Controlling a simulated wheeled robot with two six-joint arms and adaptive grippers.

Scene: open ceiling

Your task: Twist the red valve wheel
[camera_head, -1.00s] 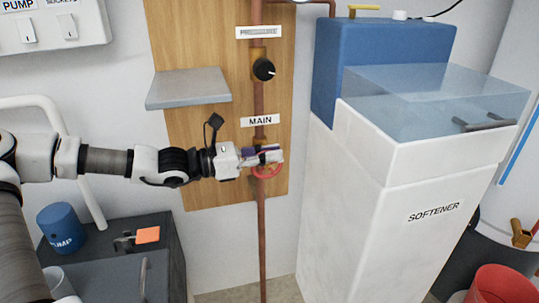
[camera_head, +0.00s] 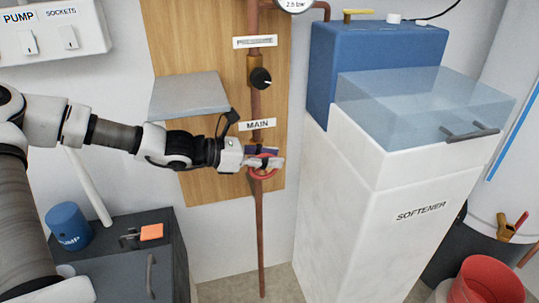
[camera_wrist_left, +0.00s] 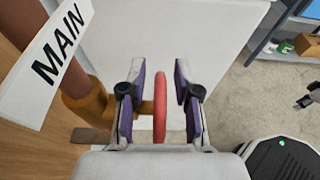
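The red valve wheel (camera_head: 262,174) sits on the copper pipe just below the MAIN label (camera_head: 257,125). My left gripper (camera_head: 268,162) is at the wheel and partly covers it in the head view. In the left wrist view the wheel (camera_wrist_left: 160,103) shows edge-on as a red bar between the two purple-padded fingers of my left gripper (camera_wrist_left: 160,105). The fingers are apart, with a gap visible on each side of the rim. A brass valve body (camera_wrist_left: 95,105) is left of the fingers.
A grey shelf (camera_head: 188,96) juts from the wooden board above my left forearm. The white softener cabinet (camera_head: 395,215) stands close on the right. A dark cabinet with a blue pump can (camera_head: 68,226) and an orange block (camera_head: 151,232) is below my arm.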

